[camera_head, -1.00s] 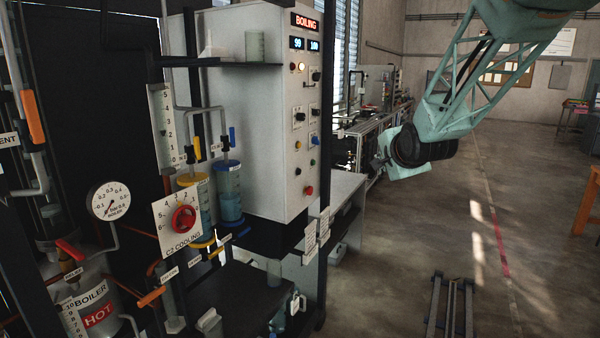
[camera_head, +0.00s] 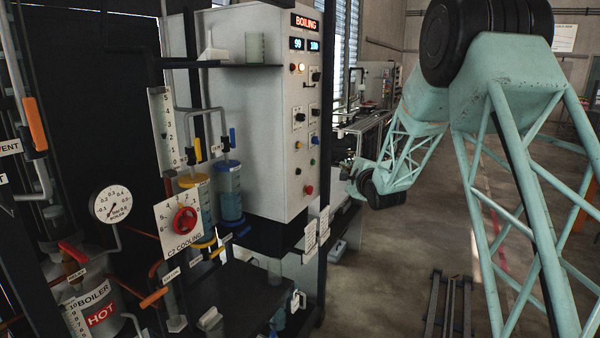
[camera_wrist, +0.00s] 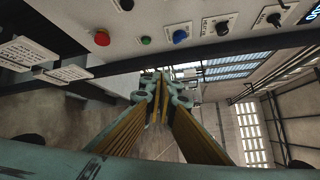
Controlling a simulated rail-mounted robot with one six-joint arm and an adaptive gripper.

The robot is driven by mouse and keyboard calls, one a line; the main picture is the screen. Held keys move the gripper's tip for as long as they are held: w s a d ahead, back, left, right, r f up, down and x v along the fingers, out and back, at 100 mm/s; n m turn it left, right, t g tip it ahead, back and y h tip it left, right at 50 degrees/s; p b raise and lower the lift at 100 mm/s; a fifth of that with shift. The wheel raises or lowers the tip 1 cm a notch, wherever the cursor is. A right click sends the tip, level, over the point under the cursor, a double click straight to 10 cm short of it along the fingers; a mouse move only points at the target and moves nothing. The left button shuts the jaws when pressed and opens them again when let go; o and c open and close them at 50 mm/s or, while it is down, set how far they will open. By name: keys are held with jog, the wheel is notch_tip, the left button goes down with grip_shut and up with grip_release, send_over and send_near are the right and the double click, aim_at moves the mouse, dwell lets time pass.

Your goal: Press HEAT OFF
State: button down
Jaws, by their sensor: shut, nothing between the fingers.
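The pale control cabinet (camera_head: 240,110) stands left of centre, its panel facing right with displays, knobs and buttons. Low on the panel are a red button (camera_head: 308,189) and a green button (camera_head: 298,171); the lettering there is too small to read, so I cannot tell which is HEAT OFF. My gripper (camera_head: 347,171) is to the right of the panel, apart from it. In the wrist view my gripper (camera_wrist: 158,80) is shut and empty, pointing away below the panel row, where the red button (camera_wrist: 102,38) and green button (camera_wrist: 145,41) show at upper left.
The display (camera_head: 306,22) reads BOILING. A blue knob (camera_wrist: 179,36) and black knobs (camera_wrist: 222,28) sit beside the buttons. Left are the cooling dial (camera_head: 184,220), a pressure gauge (camera_head: 110,203) and the boiler (camera_head: 95,310). White tags (camera_head: 311,238) hang under the cabinet.

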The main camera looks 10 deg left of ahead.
aim_at(299, 171)
jog(key=w+a+f+m+t+y+p, duration=0.1)
jog(key=w+a+f+m+y, duration=0.1)
jog(key=a+f, duration=0.4)
jog(key=shift+w+a+f+m+y, duration=0.3)
jog(key=shift+w+f+m, duration=0.3)
jog(key=shift+w, duration=0.6)
jog(key=shift+a+r, duration=0.1)
jog(key=w+a+p, duration=0.1)
jog(key=w+a, duration=0.2)
jog(key=a, duration=0.5)
jog(key=shift+w+a+b, duration=0.2)
jog(key=shift+a+b, duration=0.45)
jog(key=shift+a, duration=0.15)
dwell(2.7)
jog(key=shift+d, duration=0.15)
dwell(0.3)
jog(key=shift+s+d+b, duration=0.3)
jog(key=shift+d+b, duration=0.1)
jog(key=shift+d, duration=0.2)
